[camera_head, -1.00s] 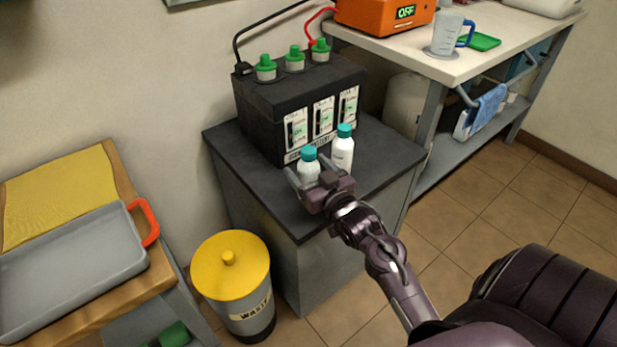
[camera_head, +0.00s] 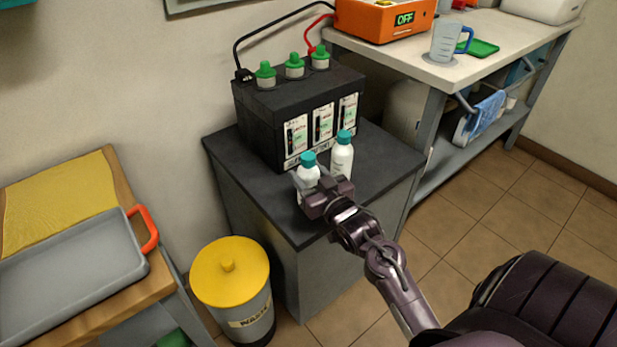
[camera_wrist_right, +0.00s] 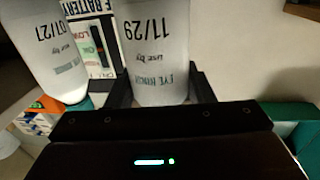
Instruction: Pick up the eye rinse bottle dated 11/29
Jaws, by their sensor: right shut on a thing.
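The eye rinse bottle dated 11/29 (camera_wrist_right: 158,50) is white and lies between my right gripper's fingers in the right wrist view, its print upside down. In the head view this bottle (camera_head: 307,175) has a teal cap and is upright at the dark cabinet top's front. My right gripper (camera_head: 312,188) is shut on it; the gripper hides its lower part. The gripper also shows in the wrist view (camera_wrist_right: 160,92). A second white bottle with a teal cap (camera_head: 341,160) stands just right of it; in the wrist view it is dated 07/27 (camera_wrist_right: 42,45). My left gripper is out of view.
A black battery (camera_head: 270,125) stands right behind the bottles on the cabinet (camera_head: 225,160). A yellow-lidded waste bin (camera_head: 230,270) is at the cabinet's left front. A grey tray (camera_head: 70,265) lies on a side table at left. A workbench (camera_head: 440,70) is at back right.

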